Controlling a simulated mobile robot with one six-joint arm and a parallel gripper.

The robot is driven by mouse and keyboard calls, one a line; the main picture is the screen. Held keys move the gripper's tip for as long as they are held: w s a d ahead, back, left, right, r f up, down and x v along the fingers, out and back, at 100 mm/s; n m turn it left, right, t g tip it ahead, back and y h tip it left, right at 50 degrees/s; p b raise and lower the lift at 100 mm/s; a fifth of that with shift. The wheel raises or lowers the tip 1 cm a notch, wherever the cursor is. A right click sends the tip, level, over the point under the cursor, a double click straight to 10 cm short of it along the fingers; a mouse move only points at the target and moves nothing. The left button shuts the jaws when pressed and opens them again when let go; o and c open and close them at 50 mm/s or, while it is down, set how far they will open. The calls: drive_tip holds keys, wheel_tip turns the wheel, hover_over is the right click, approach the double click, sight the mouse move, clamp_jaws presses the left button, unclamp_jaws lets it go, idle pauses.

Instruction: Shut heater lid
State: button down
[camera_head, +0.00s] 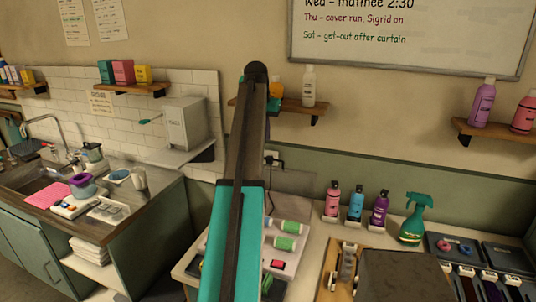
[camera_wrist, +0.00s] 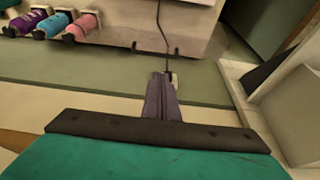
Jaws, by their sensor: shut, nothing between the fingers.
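The roller heater (camera_head: 185,268) stands on the counter in the middle of the head view, partly hidden by my arm. Green-and-white rollers and a small red switch show on it. Its lid (camera_head: 297,182) looks raised as a pale grey panel at the back, near the wall. My gripper (camera_wrist: 166,78) is shut and empty below that panel in the wrist picture.
Pink, blue and purple bottles (camera_head: 356,203) and a green spray bottle (camera_head: 413,218) stand right of the heater. A cable runs to a wall socket (camera_head: 271,156). A shelf (camera_head: 292,106) with bottles is above. A sink counter (camera_head: 150,190) is at left.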

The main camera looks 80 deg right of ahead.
drive_tip(key=shift+f, duration=0.2)
drive_tip(key=shift+p+x, duration=1.6)
drive_tip(key=shift+x, duration=3.25)
